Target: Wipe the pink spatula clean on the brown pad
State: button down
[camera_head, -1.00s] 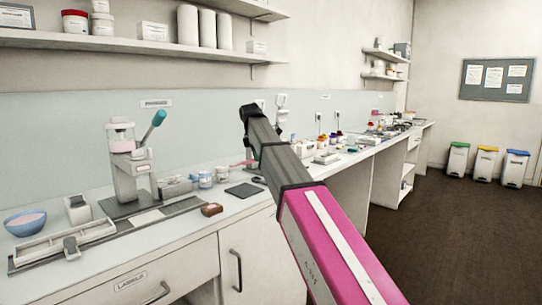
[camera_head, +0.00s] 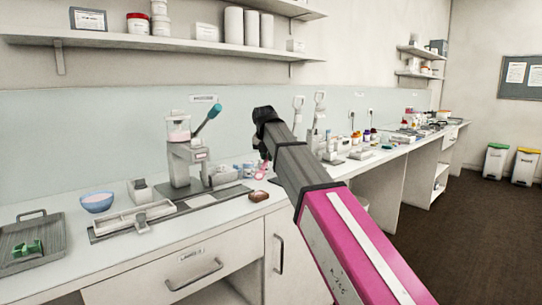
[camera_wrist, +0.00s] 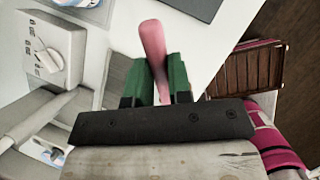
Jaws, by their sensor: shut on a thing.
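The pink spatula (camera_wrist: 153,45) is in my gripper (camera_wrist: 158,82) in the wrist view. The green fingers are shut on it, and its pink end points up the picture, away from the wrist. In the head view my arm hides the gripper; a bit of pink (camera_head: 262,172) shows beside the arm, and I cannot tell if it is the spatula. A small brown block (camera_head: 258,196), perhaps the brown pad, lies near the counter's front edge, left of my arm. I cannot tell whether the spatula carries residue.
A press with a teal handle (camera_head: 207,125) stands on the counter. A blue bowl (camera_head: 97,202), a long grey fixture (camera_head: 131,219) and a grey tray (camera_head: 32,243) with a green item are to the left. A dark grey flat thing (camera_wrist: 190,6) shows in the wrist view.

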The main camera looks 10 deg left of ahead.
jog(key=shift+f, duration=2.3)
jog(key=shift+f, duration=0.4)
jog(key=shift+w, duration=0.15)
jog(key=shift+w+d, duration=0.2)
jog(key=shift+w, duration=0.45)
jog(key=shift+s+a, duration=0.15)
jog(key=shift+s, duration=0.65)
jog(key=shift+w, duration=0.1)
jog(key=shift+w, duration=0.65)
jog(key=shift+s, duration=0.1)
